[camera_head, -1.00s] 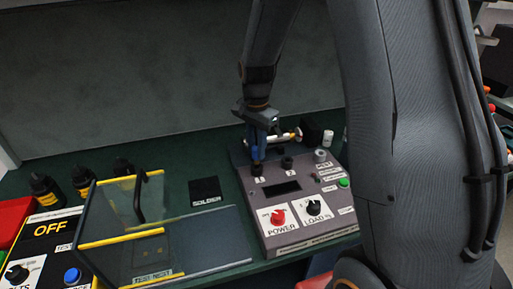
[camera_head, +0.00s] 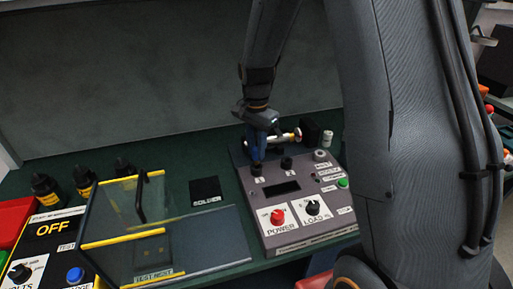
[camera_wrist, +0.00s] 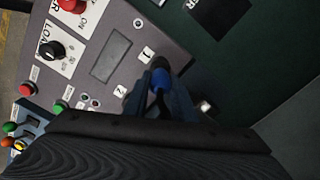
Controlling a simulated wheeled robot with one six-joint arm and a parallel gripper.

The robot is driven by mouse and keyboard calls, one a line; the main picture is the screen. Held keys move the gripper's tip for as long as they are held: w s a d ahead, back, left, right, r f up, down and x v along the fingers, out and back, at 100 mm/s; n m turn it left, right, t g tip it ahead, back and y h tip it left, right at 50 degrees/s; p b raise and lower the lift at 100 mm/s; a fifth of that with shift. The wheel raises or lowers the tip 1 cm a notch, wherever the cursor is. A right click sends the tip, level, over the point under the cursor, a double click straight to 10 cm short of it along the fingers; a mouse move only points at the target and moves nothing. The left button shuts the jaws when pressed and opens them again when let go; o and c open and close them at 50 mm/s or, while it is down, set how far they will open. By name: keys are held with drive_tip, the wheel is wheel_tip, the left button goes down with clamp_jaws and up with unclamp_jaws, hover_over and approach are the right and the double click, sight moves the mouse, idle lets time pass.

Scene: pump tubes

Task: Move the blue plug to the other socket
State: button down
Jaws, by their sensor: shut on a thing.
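The blue plug (camera_wrist: 161,79) is between the fingers of my gripper (camera_wrist: 163,98), which is shut on it. In the head view my gripper (camera_head: 257,152) points down at the black socket (camera_head: 257,169) by the label 1, at the back left of the grey device (camera_head: 250,207). The plug's dark end is at that socket; I cannot tell whether it is seated or just above. The other black socket (camera_head: 287,163), by the label 2, stands to the right and looks empty. In the wrist view my fingers hide part of the plug.
The device carries a red knob (camera_head: 278,216), a black knob (camera_head: 313,207) and a green button (camera_head: 343,183). A clear yellow-edged cover (camera_head: 122,240) and several black bottles (camera_head: 82,179) stand to the left.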

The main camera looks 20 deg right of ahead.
sight(256, 156)
drive_tip(key=shift+f+b, duration=0.7)
drive_tip(key=shift+f, duration=1.15)
drive_tip(key=c, duration=1.4)
unclamp_jaws()
drive_tip(key=shift+r, duration=0.15)
wheel_tip(256, 156, up, 8)
drive_tip(key=shift+f+b, duration=0.2)
drive_tip(key=shift+b, duration=0.75)
drive_tip(key=s+f+n, duration=0.1)
drive_tip(key=s+n, duration=0.3)
drive_tip(key=s, duration=0.2)
drive_tip(key=s+n, duration=0.4)
drive_tip(key=s, duration=0.2)
drive_tip(key=s+f+n+t, duration=0.1)
drive_tip(key=s+n, duration=0.3)
drive_tip(key=s, duration=0.2)
drive_tip(key=shift+f, duration=0.3)
